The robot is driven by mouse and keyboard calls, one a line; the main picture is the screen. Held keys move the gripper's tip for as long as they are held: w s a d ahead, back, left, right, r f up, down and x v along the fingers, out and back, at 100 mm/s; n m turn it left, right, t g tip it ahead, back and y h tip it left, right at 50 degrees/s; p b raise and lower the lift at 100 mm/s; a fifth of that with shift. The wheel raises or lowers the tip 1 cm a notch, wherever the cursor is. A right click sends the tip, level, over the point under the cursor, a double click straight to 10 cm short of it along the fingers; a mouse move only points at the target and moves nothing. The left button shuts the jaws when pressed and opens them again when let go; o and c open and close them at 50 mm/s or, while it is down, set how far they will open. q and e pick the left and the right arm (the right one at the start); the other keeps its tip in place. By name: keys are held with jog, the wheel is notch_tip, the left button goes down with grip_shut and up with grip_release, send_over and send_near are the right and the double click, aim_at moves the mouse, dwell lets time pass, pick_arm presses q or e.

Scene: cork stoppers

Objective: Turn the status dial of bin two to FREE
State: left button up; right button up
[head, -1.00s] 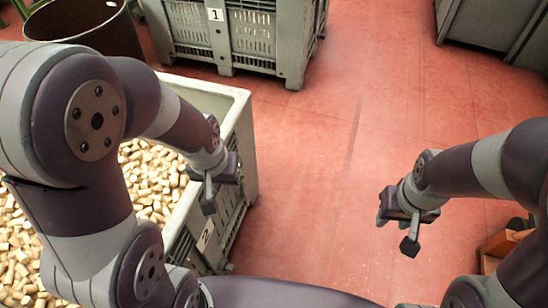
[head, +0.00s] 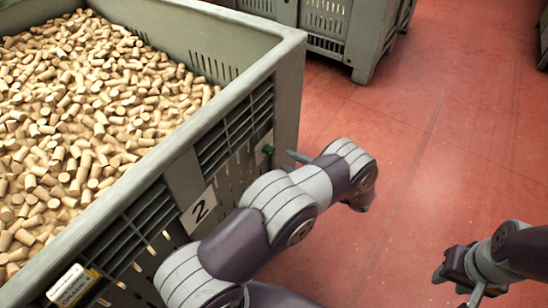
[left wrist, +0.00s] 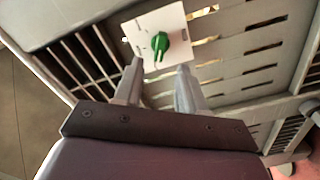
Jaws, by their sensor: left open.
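Bin two (head: 290,75) is a grey slatted crate full of corks, with a "2" label (head: 199,209) on its side. Its status dial (left wrist: 154,46) is a green knob on a white plate (left wrist: 175,25); the plate's lettering is too small to read. In the head view the dial (head: 267,150) shows as a small green spot right of the label. My left gripper (head: 297,157) points at that side. In the left wrist view its open fingers (left wrist: 160,72) lie on either side below the knob, apparently apart from it. My right gripper (head: 458,283) is open and empty over the floor.
Another grey crate (head: 385,25) stands behind bin two. The red floor (head: 430,150) to the right is clear.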

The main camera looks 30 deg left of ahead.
aim_at(272, 151)
pick_arm(q)
jog(key=a, duration=0.4)
jog(key=a+b, duration=0.1)
jog(key=a, duration=0.1)
jog(key=shift+w+a, duration=0.25)
jog(key=c, duration=0.7)
jog(key=shift+c, duration=0.2)
jog(key=shift+m, duration=0.4)
jog(key=m+p, duration=0.1)
jog(key=m, duration=0.3)
jog(key=shift+w+r+m, duration=0.1)
jog(key=shift+m, duration=0.3)
jog(key=m+p, duration=0.1)
jog(key=m, duration=0.5)
jog(key=shift+w, duration=0.1)
jog(key=shift+m, duration=0.3)
jog(key=o, duration=0.7)
jog(key=shift+d, duration=0.1)
